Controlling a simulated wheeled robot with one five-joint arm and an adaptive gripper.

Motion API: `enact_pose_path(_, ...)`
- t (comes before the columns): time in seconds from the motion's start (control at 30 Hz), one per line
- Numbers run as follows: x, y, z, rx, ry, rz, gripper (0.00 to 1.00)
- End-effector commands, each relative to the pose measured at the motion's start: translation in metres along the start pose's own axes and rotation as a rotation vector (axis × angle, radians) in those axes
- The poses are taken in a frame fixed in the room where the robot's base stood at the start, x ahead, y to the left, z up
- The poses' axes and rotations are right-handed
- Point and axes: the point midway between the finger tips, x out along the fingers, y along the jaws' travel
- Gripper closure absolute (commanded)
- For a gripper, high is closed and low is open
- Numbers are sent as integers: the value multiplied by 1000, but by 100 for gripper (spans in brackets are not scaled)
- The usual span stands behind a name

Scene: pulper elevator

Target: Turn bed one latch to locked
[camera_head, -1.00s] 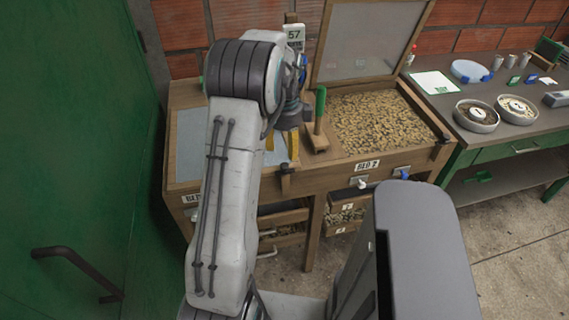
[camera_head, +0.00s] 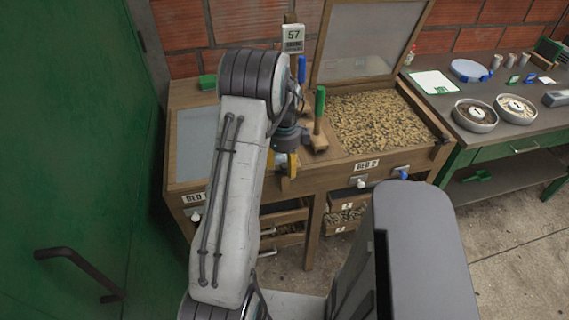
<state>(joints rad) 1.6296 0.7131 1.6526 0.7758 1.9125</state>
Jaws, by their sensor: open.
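Bed one is the left wooden bed, with its grey cover panel (camera_head: 194,145) lying flat and a partly covered label (camera_head: 195,198) on its front. My gripper (camera_head: 282,163) has yellow fingertips pointing down and is open at the front right corner of bed one, near the divider with bed two. I cannot tell whether the fingers touch anything.
Bed two holds beans (camera_head: 378,122) under a raised lid (camera_head: 368,45). A green-handled wooden tool (camera_head: 319,105) stands close right of my gripper. A side table (camera_head: 500,135) with bowls is at right; a green door (camera_head: 75,150) is at left.

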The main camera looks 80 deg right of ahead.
Motion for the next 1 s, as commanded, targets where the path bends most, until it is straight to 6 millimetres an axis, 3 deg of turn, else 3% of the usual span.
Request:
enact_pose_path(0.13, 0, 0, 0, 0, 0, 0, 48)
enact_pose_path(0.7, 0, 0, 0, 0, 0, 0, 99)
enact_pose_path(1.0, 0, 0, 0, -1, 0, 0, 100)
